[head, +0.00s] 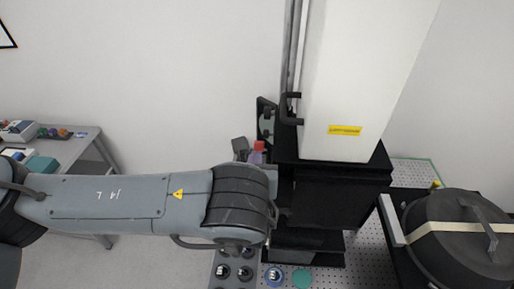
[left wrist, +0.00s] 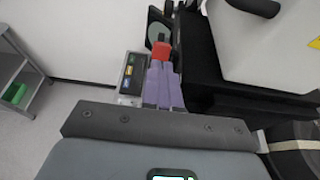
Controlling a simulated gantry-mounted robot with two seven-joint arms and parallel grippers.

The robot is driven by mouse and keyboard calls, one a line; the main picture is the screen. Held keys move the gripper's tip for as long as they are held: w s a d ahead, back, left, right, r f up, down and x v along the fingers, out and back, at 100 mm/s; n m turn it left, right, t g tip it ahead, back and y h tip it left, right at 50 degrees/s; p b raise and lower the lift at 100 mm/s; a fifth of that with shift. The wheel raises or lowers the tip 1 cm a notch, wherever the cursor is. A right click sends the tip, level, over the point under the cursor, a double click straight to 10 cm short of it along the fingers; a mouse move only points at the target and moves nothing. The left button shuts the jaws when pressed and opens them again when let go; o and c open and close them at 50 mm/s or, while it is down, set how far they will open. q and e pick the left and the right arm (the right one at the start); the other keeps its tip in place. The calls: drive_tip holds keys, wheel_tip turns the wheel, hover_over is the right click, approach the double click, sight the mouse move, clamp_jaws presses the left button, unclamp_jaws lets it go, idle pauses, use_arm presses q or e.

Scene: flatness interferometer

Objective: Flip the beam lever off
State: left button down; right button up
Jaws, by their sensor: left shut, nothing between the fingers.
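A red block (head: 259,146), which looks like the handle of the beam lever, stands beside the black base of the tall white instrument. It also shows in the left wrist view (left wrist: 161,50), just beyond my fingertips. My left gripper (head: 256,158) reaches away from the head camera, mostly hidden behind my wrist. Its purple fingers (left wrist: 161,72) are shut side by side with nothing between them. Their tips lie right at the near side of the red block; I cannot tell whether they touch it. The lever's pivot is hidden. My right gripper is not in view.
A small grey box with a dark panel (left wrist: 132,73) stands left of the fingers. The white column (head: 365,75) and its black base (head: 340,200) stand close on the right. A dark round lidded vessel (head: 460,235) is farther right. A side table (head: 75,150) holds small items.

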sight(258, 147)
use_arm(q)
drive_tip(key=b+x, duration=0.1)
drive_tip(key=x, duration=0.1)
drive_tip(key=shift+w+f, duration=0.1)
drive_tip(key=shift+w, duration=0.25)
drive_tip(key=shift+w+f, duration=0.2)
drive_tip(key=shift+w, duration=0.4)
drive_tip(key=shift+d, duration=0.1)
